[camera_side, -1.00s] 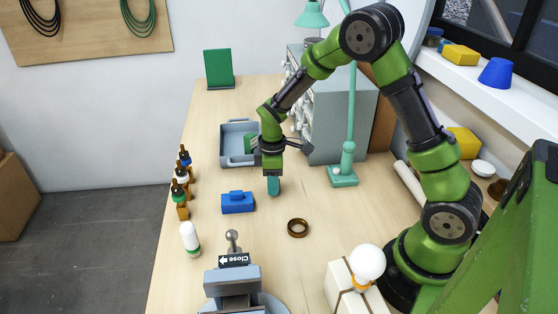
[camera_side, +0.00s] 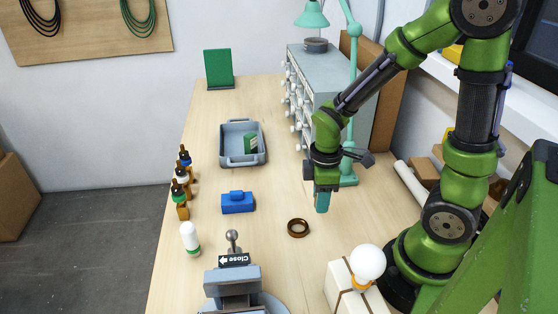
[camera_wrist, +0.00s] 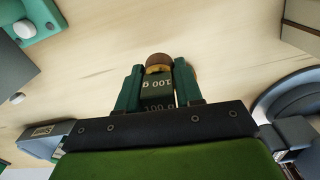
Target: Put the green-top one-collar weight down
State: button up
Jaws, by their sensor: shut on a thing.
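My gripper (camera_side: 322,203) is over the right part of the bench, with its teal fingers pointing down. In the wrist view my gripper (camera_wrist: 160,88) is shut on the weight (camera_wrist: 158,84), a dark green block marked "100 g" between the two green fingers. A brown round part shows just beyond the block; I cannot tell whether it belongs to the weight. In the side view the fingers hide the weight, so its collar and its height above the bench cannot be told.
A brown ring (camera_side: 298,228) lies left of my gripper. The lamp base (camera_side: 347,173) and drawer cabinet (camera_side: 333,72) stand behind. A blue box (camera_side: 237,203), grey tray (camera_side: 224,155) and several bottles (camera_side: 180,175) are left. A vise (camera_side: 232,283) and bulb (camera_side: 367,262) stand in front.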

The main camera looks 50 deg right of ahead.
aim_at(285, 261)
jog(key=a+n, duration=0.1)
jog(key=a, duration=0.1)
jog(key=a+r+n, duration=0.1)
jog(key=a, duration=0.1)
jog(key=w+a+r+n, duration=0.1)
jog(key=a, duration=0.1)
jog(key=shift+a+n, duration=0.4)
jog(key=s+a+r+n, duration=0.1)
jog(key=a+r+n, duration=0.2)
jog(key=a+n, duration=0.35)
jog(key=f, duration=0.9)
jog(key=shift+s+a+f, duration=0.2)
jog(key=shift+a+f, duration=0.15)
jog(key=shift+a, duration=0.05)
jog(key=shift+f, duration=0.15)
jog(key=o, duration=1.1)
